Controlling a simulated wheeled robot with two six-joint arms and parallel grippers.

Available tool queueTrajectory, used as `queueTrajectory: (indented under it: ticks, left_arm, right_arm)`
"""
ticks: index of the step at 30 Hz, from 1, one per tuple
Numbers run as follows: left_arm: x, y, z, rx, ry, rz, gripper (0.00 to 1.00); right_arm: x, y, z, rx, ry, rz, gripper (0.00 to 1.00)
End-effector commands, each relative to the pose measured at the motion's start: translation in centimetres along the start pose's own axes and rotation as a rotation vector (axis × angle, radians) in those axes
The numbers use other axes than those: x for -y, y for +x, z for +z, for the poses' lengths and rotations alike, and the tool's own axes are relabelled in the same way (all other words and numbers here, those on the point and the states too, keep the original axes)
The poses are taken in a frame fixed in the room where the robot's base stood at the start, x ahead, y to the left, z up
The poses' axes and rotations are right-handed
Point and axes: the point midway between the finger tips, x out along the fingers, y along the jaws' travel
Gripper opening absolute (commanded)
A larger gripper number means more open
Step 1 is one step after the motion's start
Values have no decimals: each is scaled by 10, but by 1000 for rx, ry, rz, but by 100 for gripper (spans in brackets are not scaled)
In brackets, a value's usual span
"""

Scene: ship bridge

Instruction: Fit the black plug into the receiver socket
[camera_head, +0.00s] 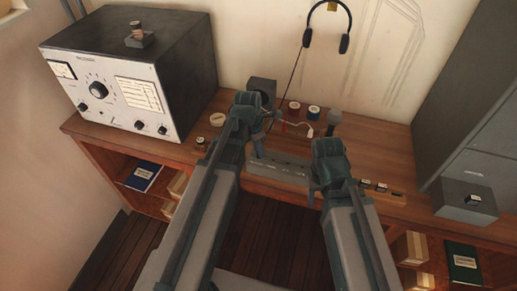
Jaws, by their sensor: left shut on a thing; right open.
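The receiver (188,62) is a large dark box with a pale front panel, dials and knobs, at the back left of the desk. I cannot tell which mark on it is a socket. A low grey panel (290,169) with small marks on top lies mid-desk, partly behind my arms. My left gripper (269,117) is above the desk behind this panel, shut where a thin black cord from the headphones comes down. The black plug itself is too small to make out there. My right gripper (328,172) is over the panel's right end, its fingers mostly hidden by my arm.
Headphones (344,44) hang on the wall. A grey box (465,199) and a tall cabinet (470,100) stand at right.

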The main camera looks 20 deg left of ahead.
Motion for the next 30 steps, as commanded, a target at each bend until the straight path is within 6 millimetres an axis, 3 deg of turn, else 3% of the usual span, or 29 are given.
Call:
queueTrajectory:
  ticks: [10,11,16,30]
  left_arm:
    - [0,1,0,0,0,0,0]
    - [0,1,0,0,0,0,26]
    - [0,1,0,0,0,0,56]
    - [0,-5,0,0,0,0,57]
  right_arm:
    - [0,1,0,0,0,0,50]
    - [0,1,0,0,0,0,50]
    - [0,1,0,0,0,0,50]
    - [0,-4,0,0,0,0,50]
